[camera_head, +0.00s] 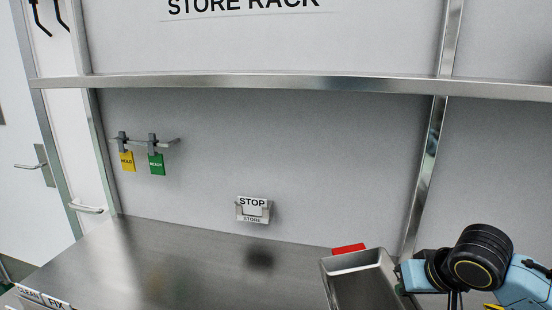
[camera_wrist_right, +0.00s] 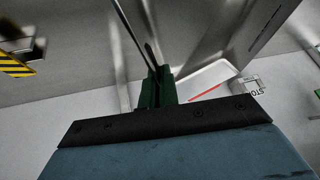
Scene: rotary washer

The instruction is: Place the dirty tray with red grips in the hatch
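A metal tray (camera_head: 362,266) with a red grip (camera_head: 349,249) on its far end is at the lower right of the head view, its near part cut off by the frame. The visible inside looks bare; I cannot tell whether its base touches the counter. My right gripper (camera_head: 401,279) is at the tray's right wall. In the right wrist view its dark green fingers (camera_wrist_right: 158,87) are close together on the tray's thin wall, and the red grip (camera_wrist_right: 205,92) shows beyond them. My left gripper is out of view. I cannot make out the hatch.
A steel counter (camera_head: 185,262) is clear left of the tray. Behind it, a wall carries a STOP/STORE card holder (camera_head: 253,209) and a rail with yellow HOLD (camera_head: 127,161) and green READY (camera_head: 156,164) tags. A metal crossbar (camera_head: 290,84) runs above. CLEAN and FIX labels (camera_head: 42,297) are at lower left.

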